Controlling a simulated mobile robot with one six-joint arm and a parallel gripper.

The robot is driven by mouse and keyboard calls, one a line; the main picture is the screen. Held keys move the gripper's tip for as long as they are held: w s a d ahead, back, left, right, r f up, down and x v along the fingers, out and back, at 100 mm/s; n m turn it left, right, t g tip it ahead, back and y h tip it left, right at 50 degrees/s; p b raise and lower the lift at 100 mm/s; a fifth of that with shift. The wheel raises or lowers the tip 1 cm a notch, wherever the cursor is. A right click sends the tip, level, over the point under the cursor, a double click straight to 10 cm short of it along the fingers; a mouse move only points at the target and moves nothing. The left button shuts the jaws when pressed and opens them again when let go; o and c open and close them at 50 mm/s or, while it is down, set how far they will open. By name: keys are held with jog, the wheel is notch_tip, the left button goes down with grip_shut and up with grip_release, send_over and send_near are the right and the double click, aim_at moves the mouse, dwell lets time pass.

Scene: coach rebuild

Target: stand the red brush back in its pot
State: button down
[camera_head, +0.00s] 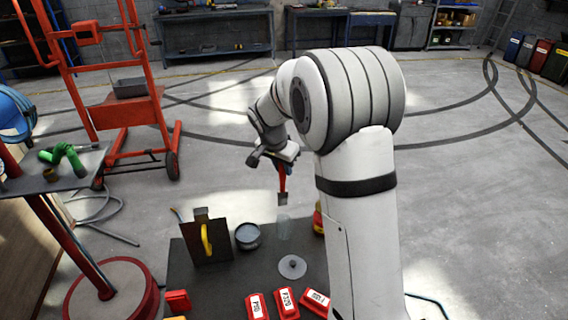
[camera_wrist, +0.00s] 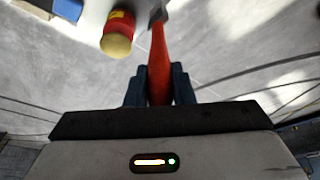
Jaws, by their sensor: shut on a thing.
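My gripper (camera_head: 282,158) is shut on the red brush (camera_head: 282,183), around its handle. The brush hangs nearly upright with its grey head down. In the wrist view the red handle (camera_wrist: 160,65) runs out between the two dark fingers, and the brush head is partly cut off at the top. A clear, see-through pot (camera_head: 284,229) stands on the dark bench top (camera_head: 230,285), just below the brush head in the head view. The brush head looks to be above its rim; the exact gap cannot be told. The pot is not clear in the wrist view.
A grey tin (camera_head: 247,237) stands left of the clear pot. A round grey disc (camera_head: 292,267) lies in front. A red and yellow object (camera_head: 318,218) stands close right, partly behind my arm. A dark board with a yellow handle (camera_head: 206,240) and several red labelled blocks (camera_head: 286,303) are nearby.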

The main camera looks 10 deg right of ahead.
aim_at(282, 191)
jog(key=shift+d+f+b, duration=0.1)
jog(key=shift+f+b, duration=1.3)
jog(key=shift+f, duration=1.45)
notch_tip(282, 191, down, 6)
jog(key=b, duration=0.6)
jog(key=c, duration=1.2)
grip_release()
jog(key=shift+o, duration=0.2)
jog(key=shift+b+v, duration=0.7)
jog(key=shift+v, duration=3.2)
